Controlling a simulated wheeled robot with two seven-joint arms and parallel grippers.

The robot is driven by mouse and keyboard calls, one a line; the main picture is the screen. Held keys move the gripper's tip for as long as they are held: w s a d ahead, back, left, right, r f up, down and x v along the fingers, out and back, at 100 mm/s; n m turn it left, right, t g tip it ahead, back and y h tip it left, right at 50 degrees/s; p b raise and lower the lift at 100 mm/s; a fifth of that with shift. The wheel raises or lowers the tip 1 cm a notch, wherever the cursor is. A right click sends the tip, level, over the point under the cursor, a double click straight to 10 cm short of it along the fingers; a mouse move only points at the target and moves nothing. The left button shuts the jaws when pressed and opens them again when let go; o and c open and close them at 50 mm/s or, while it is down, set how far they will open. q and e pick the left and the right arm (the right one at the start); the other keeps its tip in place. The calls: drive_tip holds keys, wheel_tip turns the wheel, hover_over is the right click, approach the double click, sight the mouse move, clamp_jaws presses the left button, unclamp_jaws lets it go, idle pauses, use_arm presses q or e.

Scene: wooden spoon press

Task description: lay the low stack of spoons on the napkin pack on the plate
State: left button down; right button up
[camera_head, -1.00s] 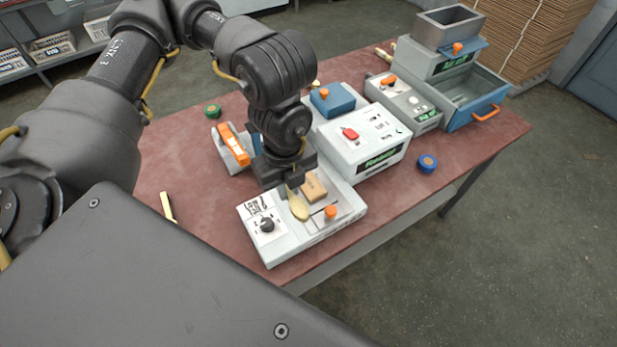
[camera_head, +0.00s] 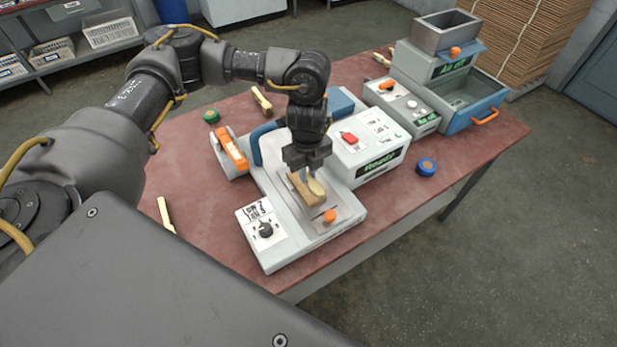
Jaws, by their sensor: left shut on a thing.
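The spoon stack (camera_head: 316,188) is pale wood and hangs from my left gripper (camera_head: 309,174), which is shut on it and points down over the press. The tan napkin pack (camera_head: 300,191) lies on the grey plate (camera_head: 318,226) of the white press. The spoon bowl overlaps the right part of the pack in the picture. I cannot tell whether the spoons touch the pack. The gripper hides the handle end of the stack. My right gripper is not in view.
The press has a black knob (camera_head: 265,230) and an orange knob (camera_head: 329,215). A white box with a red switch (camera_head: 349,138) stands close to the right. An orange-handled device (camera_head: 231,150) stands left. Other wooden pieces (camera_head: 166,214) lie on the red table (camera_head: 195,187).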

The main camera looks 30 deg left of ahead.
sight(308, 174)
use_arm(q)
drive_tip(key=shift+w+f, duration=0.15)
drive_tip(key=shift+f, duration=0.1)
drive_tip(key=shift+f+p, duration=0.35)
drive_tip(key=shift+f, duration=1.2)
drive_tip(key=shift+f, duration=0.2)
drive_tip(key=c, duration=1.4)
unclamp_jaws()
wheel_tip(308, 174, up, 12)
drive_tip(key=shift+r+b, duration=0.25)
drive_tip(key=shift+b, duration=0.45)
